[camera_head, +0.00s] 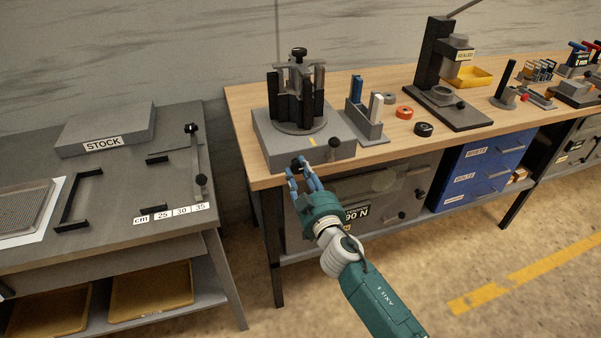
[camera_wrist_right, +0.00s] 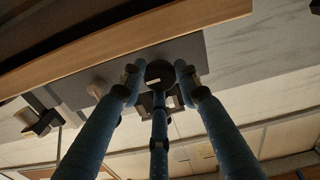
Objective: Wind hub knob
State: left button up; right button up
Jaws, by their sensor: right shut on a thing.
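The hub fixture (camera_head: 298,100) stands on a grey box base (camera_head: 265,147) at the left end of the wooden bench. It has dark upright posts around a centre and a black knob (camera_head: 299,52) on top. A small dark knob (camera_head: 298,162) is on the front face of the base, partly hidden by my fingers. My right gripper (camera_head: 301,171) is shut on this front knob, its blue fingers around it. In the right wrist view the round dark knob (camera_wrist_right: 159,73) sits between the fingertips. My left gripper is not in view.
A grey holder (camera_head: 367,125) with blue and white pieces stands right of the base, beside an orange ring (camera_head: 404,112) and a black ring (camera_head: 424,130). A dark press (camera_head: 437,60) is farther right. The STOCK table (camera_head: 110,200) stands left, across a gap.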

jog(key=n, duration=0.4)
jog(key=shift+f, duration=0.1)
jog(key=n, duration=0.4)
jog(key=shift+n, duration=0.4)
jog(key=n, duration=0.4)
jog(key=shift+n, duration=2.2)
jog(key=o, duration=1.1)
jog(key=shift+o, duration=0.2)
